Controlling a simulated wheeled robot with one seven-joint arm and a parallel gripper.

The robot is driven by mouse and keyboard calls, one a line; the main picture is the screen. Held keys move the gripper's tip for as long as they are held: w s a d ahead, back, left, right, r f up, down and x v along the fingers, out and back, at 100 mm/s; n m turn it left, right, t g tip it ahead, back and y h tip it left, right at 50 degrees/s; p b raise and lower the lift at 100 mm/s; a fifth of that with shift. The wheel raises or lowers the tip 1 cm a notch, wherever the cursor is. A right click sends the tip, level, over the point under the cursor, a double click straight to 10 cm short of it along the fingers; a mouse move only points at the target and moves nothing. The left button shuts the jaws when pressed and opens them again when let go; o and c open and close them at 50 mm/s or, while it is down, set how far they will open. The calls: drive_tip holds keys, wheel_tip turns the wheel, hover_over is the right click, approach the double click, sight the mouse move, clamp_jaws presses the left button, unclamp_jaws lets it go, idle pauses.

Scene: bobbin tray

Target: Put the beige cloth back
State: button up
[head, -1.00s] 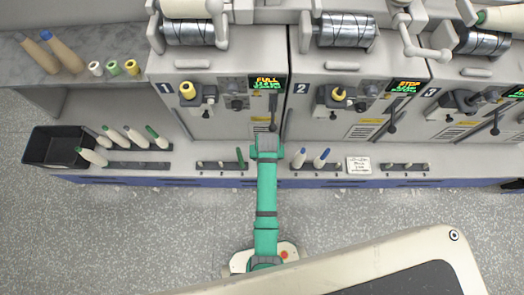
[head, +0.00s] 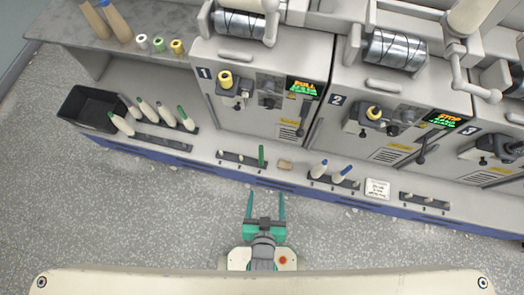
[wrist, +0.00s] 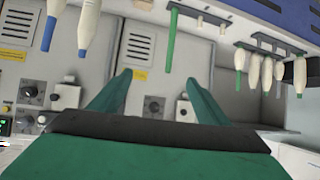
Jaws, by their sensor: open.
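The beige cloth (head: 285,165) looks like a small tan folded piece. It lies on the front ledge below machine 1, between the rack with the green-ended piece and the two blue-tipped bobbins. I cannot make it out in the wrist view. My gripper (head: 265,205) is open and empty over the floor in front of the ledge, apart from the cloth. Its two green fingers point toward the machines; they also show spread in the wrist view (wrist: 158,82).
Blue-tipped bobbins (head: 330,173) and a white label card (head: 377,188) stand right of the cloth. A green upright piece (head: 261,156) is just left of it. A black bin (head: 88,108) and several bobbins are further left. The grey floor (head: 150,220) is clear.

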drive_tip(key=s+r+t, duration=0.1)
drive_tip(key=s+r, duration=0.1)
drive_tip(key=r, duration=0.6)
drive_tip(key=s+a+r+t, duration=0.1)
drive_tip(key=s+r+t, duration=0.1)
drive_tip(key=r, duration=0.5)
drive_tip(key=shift+s+a+r+n+t+y, duration=0.15)
drive_tip(key=shift+s+r+n+t+y, duration=0.2)
drive_tip(key=shift+s, duration=0.5)
drive_tip(key=shift+c, duration=0.4)
